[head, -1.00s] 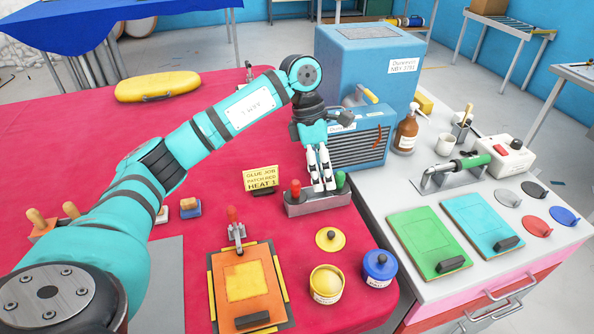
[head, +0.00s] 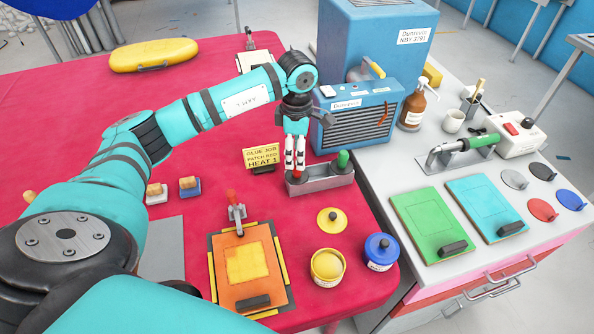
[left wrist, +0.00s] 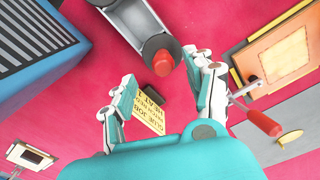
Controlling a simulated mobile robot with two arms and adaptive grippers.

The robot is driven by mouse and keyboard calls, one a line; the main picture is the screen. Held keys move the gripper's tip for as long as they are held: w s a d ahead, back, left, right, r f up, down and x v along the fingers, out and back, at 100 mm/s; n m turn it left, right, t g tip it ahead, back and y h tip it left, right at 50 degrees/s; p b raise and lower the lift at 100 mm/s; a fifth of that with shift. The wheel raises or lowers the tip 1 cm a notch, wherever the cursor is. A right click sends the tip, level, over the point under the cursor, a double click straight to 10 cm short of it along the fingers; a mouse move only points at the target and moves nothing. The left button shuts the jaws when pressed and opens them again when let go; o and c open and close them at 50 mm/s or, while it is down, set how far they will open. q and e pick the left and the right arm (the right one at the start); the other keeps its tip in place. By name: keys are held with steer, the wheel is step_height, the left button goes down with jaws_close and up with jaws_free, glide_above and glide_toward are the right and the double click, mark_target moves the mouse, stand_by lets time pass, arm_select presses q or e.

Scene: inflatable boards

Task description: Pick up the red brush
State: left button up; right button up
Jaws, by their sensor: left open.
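The red brush (left wrist: 162,62) stands with its rounded red handle up at one end of a grey metal holder (head: 328,182) on the red-covered table. In the head view it is mostly hidden behind my fingers. A green-handled brush (head: 343,160) stands at the other end of the holder. My left gripper (head: 295,166) points down over the red brush, open and empty. In the left wrist view, the red handle shows between the open fingertips of my left gripper (left wrist: 160,72). I cannot tell whether a finger touches it. My right gripper is not in view.
A yellow note card (head: 261,157) stands just left of the holder. A blue heater box (head: 350,130) is close behind. An orange clamp board (head: 250,268), a yellow pot (head: 327,267) and a blue pot (head: 381,252) are in front.

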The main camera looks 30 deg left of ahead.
mark_target(297, 174)
arm_select(q)
steer(key=shift+f, duration=0.25)
steer(key=shift+s+d+f, duration=0.1)
steer(key=shift+f, duration=0.1)
step_height(297, 174, down, 4)
steer(key=shift+f+p, duration=0.25)
steer(key=shift+p, duration=0.85)
steer(key=shift+f, duration=0.15)
steer(key=c, duration=0.8)
jaws_close()
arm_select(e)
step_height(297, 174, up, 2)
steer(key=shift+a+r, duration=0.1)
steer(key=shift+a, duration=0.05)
